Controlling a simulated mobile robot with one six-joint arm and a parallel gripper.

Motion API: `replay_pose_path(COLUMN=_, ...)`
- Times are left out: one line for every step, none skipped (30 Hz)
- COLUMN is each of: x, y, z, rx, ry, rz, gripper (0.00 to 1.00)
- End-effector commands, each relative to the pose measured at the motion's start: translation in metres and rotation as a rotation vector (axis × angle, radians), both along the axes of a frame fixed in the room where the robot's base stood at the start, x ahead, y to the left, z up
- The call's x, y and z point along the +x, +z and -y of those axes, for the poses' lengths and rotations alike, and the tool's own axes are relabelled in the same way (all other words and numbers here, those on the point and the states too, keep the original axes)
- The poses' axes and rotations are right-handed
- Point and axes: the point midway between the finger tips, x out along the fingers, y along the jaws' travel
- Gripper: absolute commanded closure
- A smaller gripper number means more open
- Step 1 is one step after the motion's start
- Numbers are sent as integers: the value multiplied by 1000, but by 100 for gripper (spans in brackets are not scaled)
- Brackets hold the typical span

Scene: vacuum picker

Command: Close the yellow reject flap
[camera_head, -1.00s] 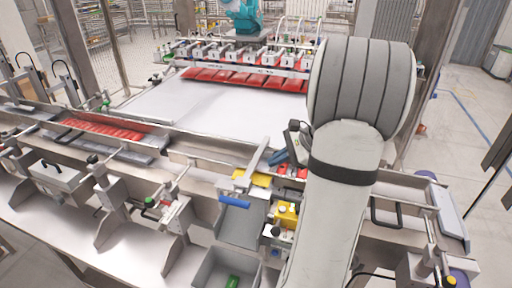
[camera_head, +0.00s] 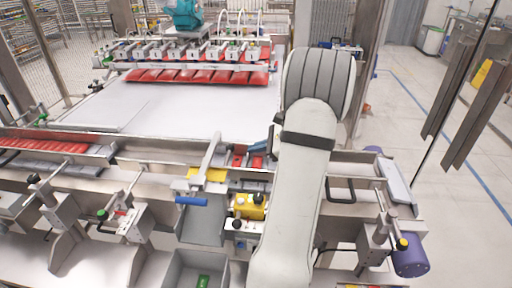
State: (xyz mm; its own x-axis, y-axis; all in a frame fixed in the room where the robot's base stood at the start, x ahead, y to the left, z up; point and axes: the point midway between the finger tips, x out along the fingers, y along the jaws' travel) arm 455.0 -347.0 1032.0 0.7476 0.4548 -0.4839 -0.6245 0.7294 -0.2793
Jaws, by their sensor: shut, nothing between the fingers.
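The yellow reject flap (camera_head: 208,174) is in the head view, left of my arm, at the top of a grey chute. Only a narrow yellow strip of it shows, and I cannot tell how far it stands open. A blue grip (camera_head: 191,201) sits just in front of it, and a grey metal bar (camera_head: 211,150) crosses above it. My arm reaches over the machine to the right of the flap. My gripper's fingers are hidden behind the arm, so I see no contact with the flap.
A grey bin (camera_head: 194,268) with a green item stands below the chute. A yellow block (camera_head: 250,207) with knobs sits right of the chute, close to my arm. Behind lie a white belt (camera_head: 185,107) and a row of red packs (camera_head: 200,77). Open floor shows at right.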

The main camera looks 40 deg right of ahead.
Motion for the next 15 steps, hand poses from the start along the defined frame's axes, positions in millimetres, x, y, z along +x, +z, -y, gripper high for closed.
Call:
replay_pose_path(x=8, y=-4, z=-6, rx=3, ry=4, rz=-2, gripper=100)
replay_pose_path(x=13, y=-6, z=-9, rx=4, ry=3, rz=-1, gripper=100)
replay_pose_path(x=18, y=-10, z=-12, rx=2, ry=4, rz=-3, gripper=100)
replay_pose_path(x=22, y=-13, z=-14, rx=2, ry=4, rz=-1, gripper=100)
replay_pose_path(x=26, y=-15, z=-17, rx=2, ry=2, rz=-1, gripper=100)
replay_pose_path(x=31, y=-19, z=-20, rx=2, ry=3, rz=-2, gripper=100)
replay_pose_path(x=35, y=-21, z=-22, rx=2, ry=3, rz=-2, gripper=100)
replay_pose_path(x=38, y=-23, z=-23, rx=1, ry=2, rz=-2, gripper=100)
replay_pose_path(x=41, y=-25, z=-25, rx=0, ry=2, rz=-1, gripper=100)
replay_pose_path(x=44, y=-27, z=-27, rx=0, ry=2, rz=-1, gripper=100)
replay_pose_path(x=46, y=-28, z=-28, rx=0, ry=2, rz=-1, gripper=100)
replay_pose_path(x=48, y=-30, z=-29, rx=0, ry=1, rz=-1, gripper=100)
replay_pose_path(x=49, y=-31, z=-30, rx=0, ry=-1, rz=-1, gripper=100)
replay_pose_path(x=50, y=-32, z=-30, rx=0, ry=-1, rz=-1, gripper=100)
replay_pose_path(x=51, y=-33, z=-31, rx=-1, ry=0, rz=-1, gripper=100)
